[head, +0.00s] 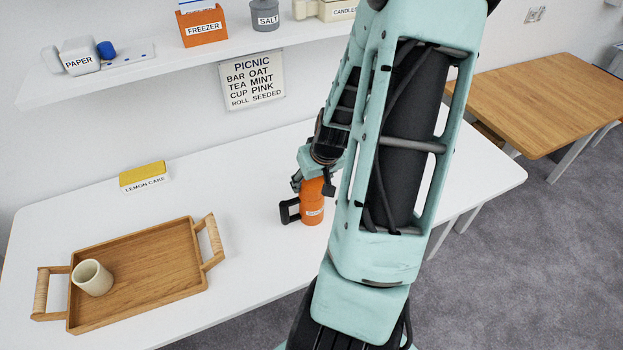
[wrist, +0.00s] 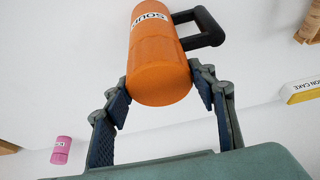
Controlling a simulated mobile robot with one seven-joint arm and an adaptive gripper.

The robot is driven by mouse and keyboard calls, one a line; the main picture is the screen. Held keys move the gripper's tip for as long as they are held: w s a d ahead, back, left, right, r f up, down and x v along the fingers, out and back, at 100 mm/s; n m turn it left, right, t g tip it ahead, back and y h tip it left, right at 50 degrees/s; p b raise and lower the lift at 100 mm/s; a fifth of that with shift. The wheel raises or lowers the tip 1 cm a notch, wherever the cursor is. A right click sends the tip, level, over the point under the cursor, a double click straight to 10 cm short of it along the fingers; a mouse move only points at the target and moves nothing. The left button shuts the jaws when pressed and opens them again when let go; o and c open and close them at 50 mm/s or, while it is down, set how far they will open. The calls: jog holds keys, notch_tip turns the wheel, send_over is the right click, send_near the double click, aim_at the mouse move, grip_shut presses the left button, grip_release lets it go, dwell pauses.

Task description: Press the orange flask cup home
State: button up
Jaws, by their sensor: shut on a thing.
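The orange flask (head: 312,212) stands upright on the white table, with a black handle on its left and a white label whose text is partly hidden. Its upper end, the orange cup (wrist: 160,82), fills the space between my fingers in the wrist view. My gripper (head: 313,182) comes down from above and is shut on the cup, with one pad on each side. A faint seam crosses the orange body in the wrist view. I cannot tell whether a gap is left there.
A wooden tray (head: 150,273) with a cream cup (head: 92,278) lies at the left. A lemon cake box (head: 143,177) is behind it. A pink labelled cylinder (wrist: 61,150) shows in the wrist view. A shelf (head: 150,68) runs above the table. The table between tray and flask is clear.

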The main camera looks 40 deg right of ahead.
jog(key=o, duration=1.1)
jog(key=shift+c, duration=0.2)
jog(key=shift+r, duration=0.1)
jog(key=v, duration=1.1)
jog(key=shift+s+r, duration=0.3)
jog(key=shift+r, duration=0.05)
jog(key=shift+a, duration=0.1)
